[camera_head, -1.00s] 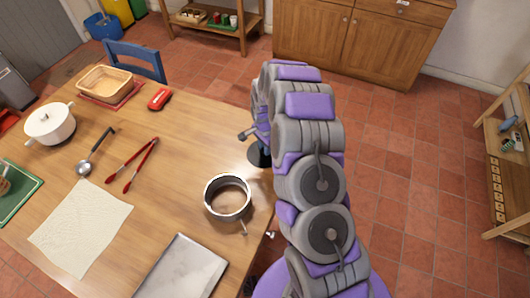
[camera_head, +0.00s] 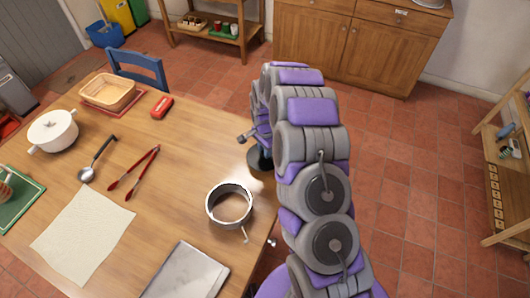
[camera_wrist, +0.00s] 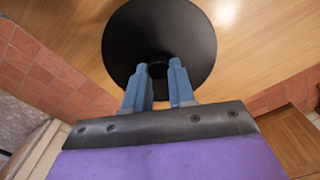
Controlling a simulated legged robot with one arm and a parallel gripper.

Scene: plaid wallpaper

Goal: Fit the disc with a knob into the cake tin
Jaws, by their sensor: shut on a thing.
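The cake tin (camera_head: 229,222) is a metal ring standing on the wooden table near its right edge, with wood visible through its middle. The dark disc (camera_head: 259,160) shows beyond the tin, partly hidden by my arm. In the wrist view the round black disc (camera_wrist: 186,30) lies across the fingertips, with the table behind it. My gripper (camera_wrist: 159,72) is shut on the disc's dark knob, which is mostly hidden between the blue-grey fingers. The disc is apart from the tin, near the table's right edge.
A grey tray (camera_head: 188,272) lies in front of the tin, and a cream cloth (camera_head: 82,232) to its left. Red tongs (camera_head: 134,172), a ladle (camera_head: 97,158), a white pot (camera_head: 53,131) and a basket (camera_head: 108,91) stand farther left.

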